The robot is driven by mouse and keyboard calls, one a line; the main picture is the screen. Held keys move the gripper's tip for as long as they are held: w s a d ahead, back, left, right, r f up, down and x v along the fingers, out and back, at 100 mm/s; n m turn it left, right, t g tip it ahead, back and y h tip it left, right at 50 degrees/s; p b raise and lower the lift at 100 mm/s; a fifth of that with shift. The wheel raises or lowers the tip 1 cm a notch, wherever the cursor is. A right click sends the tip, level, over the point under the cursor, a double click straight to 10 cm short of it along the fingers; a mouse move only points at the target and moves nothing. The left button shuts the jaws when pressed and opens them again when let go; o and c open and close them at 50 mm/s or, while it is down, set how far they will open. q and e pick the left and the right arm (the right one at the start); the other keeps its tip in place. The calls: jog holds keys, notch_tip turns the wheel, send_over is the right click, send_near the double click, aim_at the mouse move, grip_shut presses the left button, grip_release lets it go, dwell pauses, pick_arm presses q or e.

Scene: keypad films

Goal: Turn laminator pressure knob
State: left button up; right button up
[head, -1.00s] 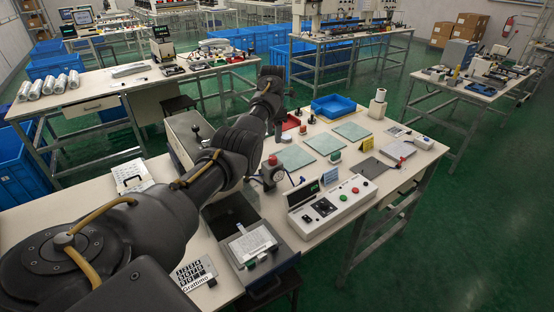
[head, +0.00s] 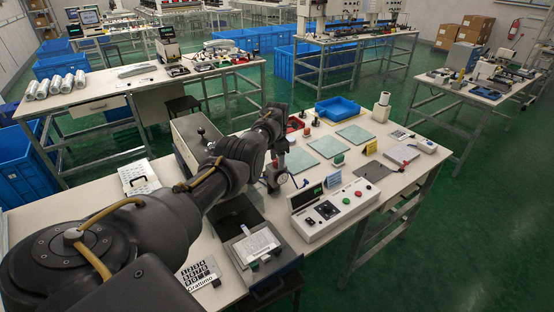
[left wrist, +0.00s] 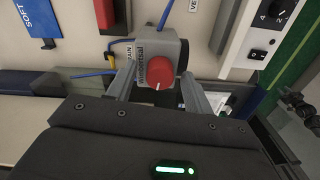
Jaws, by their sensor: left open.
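A red round knob (left wrist: 158,82) with a white pointer mark sits on the face of a small grey block (left wrist: 157,48) with dark lettering in the left wrist view. My left gripper (left wrist: 159,77) is open, one finger on each side of the knob and block. I cannot tell whether either finger touches them. In the head view my left gripper (head: 277,152) points down over the table, just above the grey block with the knob (head: 275,179), and partly hides it. My right gripper is not in view.
A white control box (head: 335,210) with red and green buttons stands right of the knob. Several pale green plates (head: 326,148) and a blue tray (head: 337,107) lie behind. A thin blue hose (left wrist: 92,74) runs beside the block. A grey box-shaped machine (head: 190,140) stands left.

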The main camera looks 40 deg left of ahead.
pick_arm(q)
jog(key=c, duration=1)
jog(key=shift+r, duration=0.1)
